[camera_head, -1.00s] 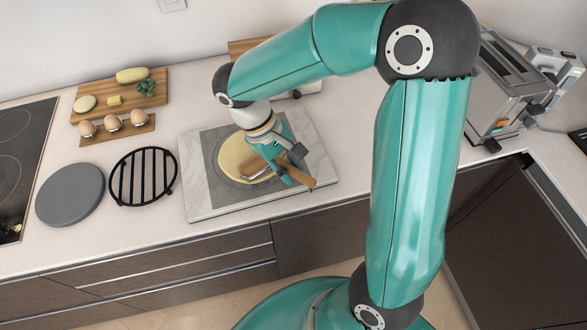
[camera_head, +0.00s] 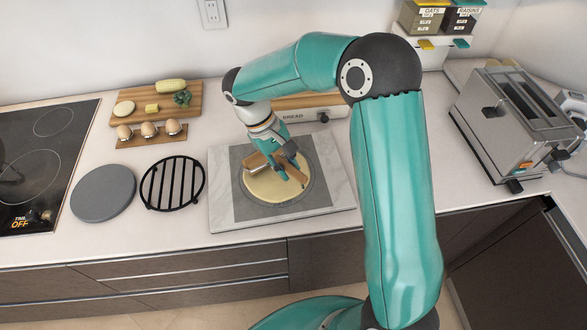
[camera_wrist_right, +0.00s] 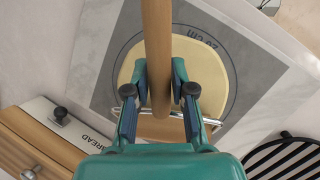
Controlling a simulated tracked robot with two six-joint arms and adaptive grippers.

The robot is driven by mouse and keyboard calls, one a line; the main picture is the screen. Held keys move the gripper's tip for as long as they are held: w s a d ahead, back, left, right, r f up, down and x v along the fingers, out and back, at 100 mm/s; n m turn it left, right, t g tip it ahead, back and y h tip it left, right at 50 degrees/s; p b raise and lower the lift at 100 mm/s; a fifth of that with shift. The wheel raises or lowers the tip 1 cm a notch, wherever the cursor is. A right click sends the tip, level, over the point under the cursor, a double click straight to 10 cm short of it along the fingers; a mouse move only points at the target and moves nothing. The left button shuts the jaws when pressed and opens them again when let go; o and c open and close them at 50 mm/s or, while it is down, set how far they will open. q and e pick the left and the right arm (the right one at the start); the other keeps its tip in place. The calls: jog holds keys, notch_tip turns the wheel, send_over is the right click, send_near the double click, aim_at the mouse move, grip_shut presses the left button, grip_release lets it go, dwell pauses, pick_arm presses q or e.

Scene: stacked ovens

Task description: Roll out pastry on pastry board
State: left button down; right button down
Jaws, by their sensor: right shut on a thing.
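A round, flat, pale yellow pastry (camera_head: 268,190) lies on a grey mat with ring markings on the white marble pastry board (camera_head: 340,196). My right gripper (camera_head: 285,168) is over the pastry, shut on the wooden rolling pin (camera_head: 257,162). The arm and fingers hide part of the pin, and I cannot tell whether it touches the pastry. In the right wrist view, the pin (camera_wrist_right: 157,45) passes between the two fingers of my right gripper (camera_wrist_right: 160,95), with the pastry (camera_wrist_right: 205,70) behind it. My left gripper is not in view.
Left of the board are a black trivet (camera_head: 172,184), a grey round plate (camera_head: 103,193), an egg holder (camera_head: 150,137) and a vegetable board (camera_head: 190,105). A bread box (camera_head: 300,112) stands behind; a toaster (camera_head: 510,125) is right. The hob (camera_head: 40,155) is far left.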

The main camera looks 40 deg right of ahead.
aim_at(291, 169)
jog(key=shift+w+p, duration=0.4)
jog(key=shift+w, duration=0.7)
jog(key=shift+s+f, duration=0.1)
jog(key=shift+s, duration=0.05)
jog(key=shift+s+b, duration=0.5)
jog(key=shift+s, duration=0.05)
jog(key=shift+s+b, duration=0.8)
jog(key=shift+s, duration=1.15)
jog(key=shift+s+a+b, duration=0.2)
jog(key=shift+s+b, duration=0.95)
jog(key=shift+s, duration=2.8)
jog(key=shift+w, duration=0.1)
